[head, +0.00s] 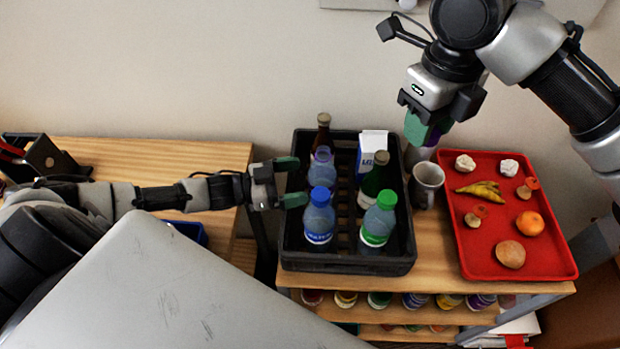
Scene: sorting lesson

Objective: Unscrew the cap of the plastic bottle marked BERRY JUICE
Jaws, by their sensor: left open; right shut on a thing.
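In the head view several bottles stand upright in a black crate (400,264). A clear bluish bottle (322,176) with a purplish top stands at its left; its label is hidden, so I cannot tell whether it is BERRY JUICE. My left gripper (299,182) is open just left of this bottle, fingers pointing at it; I cannot tell whether they touch. My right gripper (425,131) is raised right of the crate, shut on a small purple thing (436,137) mostly hidden by its fingers. I cannot tell whether this is a cap.
The crate also holds a blue-capped bottle (319,222), a green-capped bottle (377,225), brown and dark green bottles, and a carton (371,150). A grey mug (427,184) stands right of it. A red tray (482,258) holds fruit and scraps. Shelves below hold several items.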

